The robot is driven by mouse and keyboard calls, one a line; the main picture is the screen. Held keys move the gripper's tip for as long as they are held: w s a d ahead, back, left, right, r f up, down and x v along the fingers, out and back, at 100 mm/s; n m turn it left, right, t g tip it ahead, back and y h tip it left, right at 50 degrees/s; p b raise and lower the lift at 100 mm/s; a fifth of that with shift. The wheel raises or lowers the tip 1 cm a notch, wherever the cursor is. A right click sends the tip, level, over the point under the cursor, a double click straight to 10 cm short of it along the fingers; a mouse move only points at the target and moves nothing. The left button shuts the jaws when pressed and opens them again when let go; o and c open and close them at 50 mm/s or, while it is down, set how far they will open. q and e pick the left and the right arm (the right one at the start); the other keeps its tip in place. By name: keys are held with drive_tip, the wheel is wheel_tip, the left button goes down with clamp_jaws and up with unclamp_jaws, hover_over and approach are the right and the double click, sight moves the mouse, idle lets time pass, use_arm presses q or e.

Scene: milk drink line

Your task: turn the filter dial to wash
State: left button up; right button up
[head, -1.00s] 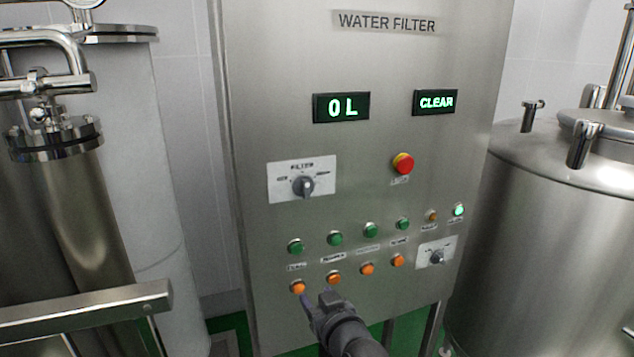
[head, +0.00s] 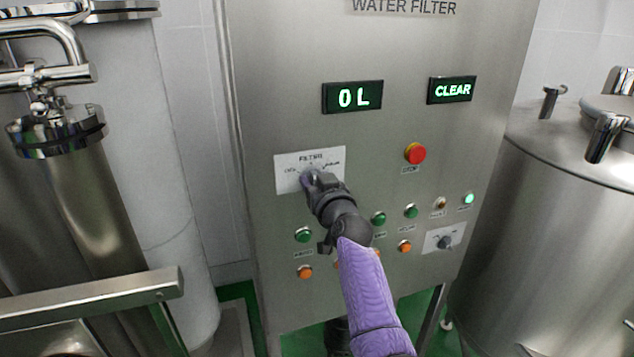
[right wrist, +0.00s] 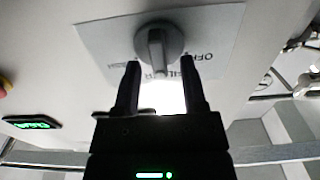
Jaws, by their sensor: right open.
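The filter dial's white plate (head: 284,177) is on the steel water filter panel, left of the red button. In the head view my right gripper (head: 311,178) covers most of the dial. In the right wrist view the grey dial knob (right wrist: 158,45) shows on its plate (right wrist: 100,38), with the grip bar toward me. My right gripper (right wrist: 160,78) is open, its two fingers just short of the knob with the bar lined up between them. I cannot tell whether they touch it. My left gripper is not in view.
The panel shows displays "0 L" (head: 352,97) and "CLEAR" (head: 451,90). A red button (head: 415,153) is right of the dial. Green buttons (head: 303,235), orange buttons (head: 305,271) and a second dial (head: 445,241) sit below. Steel tanks stand on both sides.

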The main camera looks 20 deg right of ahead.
clamp_jaws()
idle(0.5)
drive_tip(key=m, duration=0.8)
drive_tip(key=d+m, duration=0.1)
drive_tip(key=m, duration=0.2)
drive_tip(key=shift+f+m+p, duration=0.25)
drive_tip(key=shift+m+p, duration=0.1)
drive_tip(key=shift+m, duration=0.05)
idle(0.3)
